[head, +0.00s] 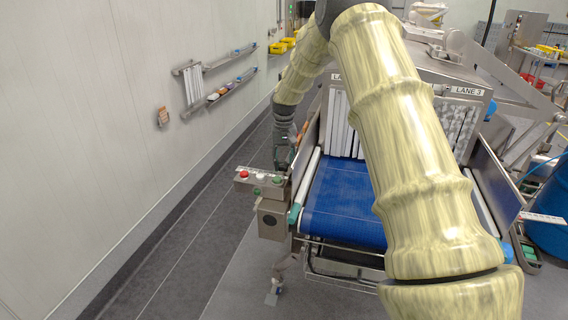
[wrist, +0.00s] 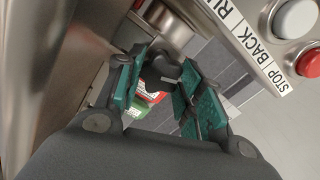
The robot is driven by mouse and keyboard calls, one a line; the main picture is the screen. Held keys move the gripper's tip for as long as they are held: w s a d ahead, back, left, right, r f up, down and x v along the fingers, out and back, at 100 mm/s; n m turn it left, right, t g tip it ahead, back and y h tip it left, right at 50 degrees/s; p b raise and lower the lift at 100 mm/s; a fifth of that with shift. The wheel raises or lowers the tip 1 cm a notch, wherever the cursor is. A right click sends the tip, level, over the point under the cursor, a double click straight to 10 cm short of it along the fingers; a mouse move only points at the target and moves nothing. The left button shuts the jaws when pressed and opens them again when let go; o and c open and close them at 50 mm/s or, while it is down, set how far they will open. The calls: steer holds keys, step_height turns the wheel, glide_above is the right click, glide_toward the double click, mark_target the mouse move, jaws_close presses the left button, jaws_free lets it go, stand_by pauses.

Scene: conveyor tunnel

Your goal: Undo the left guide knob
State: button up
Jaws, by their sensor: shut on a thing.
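The left guide knob (wrist: 163,72) is a black lobed knob in the wrist view, between the teal pads of my gripper (wrist: 166,82). The pads close on it from both sides, so part of it is hidden. Behind it, a red and white label and a green patch (wrist: 140,108) show on the metal. In the head view my gripper (head: 284,157) is small and dark, at the left side of the conveyor just behind the button panel. The knob cannot be made out there.
The button panel (head: 258,179) with red, white and green buttons juts out close to my gripper; its edge also shows in the wrist view (wrist: 250,45). The blue belt (head: 345,203) runs to the strip curtain (head: 340,120). The floor at left is clear.

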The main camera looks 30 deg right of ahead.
mark_target(285, 164)
steer(key=n, duration=0.5)
steer(key=shift+r+n, duration=0.1)
steer(key=shift+n, duration=0.2)
steer(key=n, duration=0.5)
steer(key=shift+n, duration=0.4)
steer(key=o, duration=1)
steer(key=shift+d, duration=0.1)
step_height(285, 164, up, 12)
steer(key=shift+f, duration=0.1)
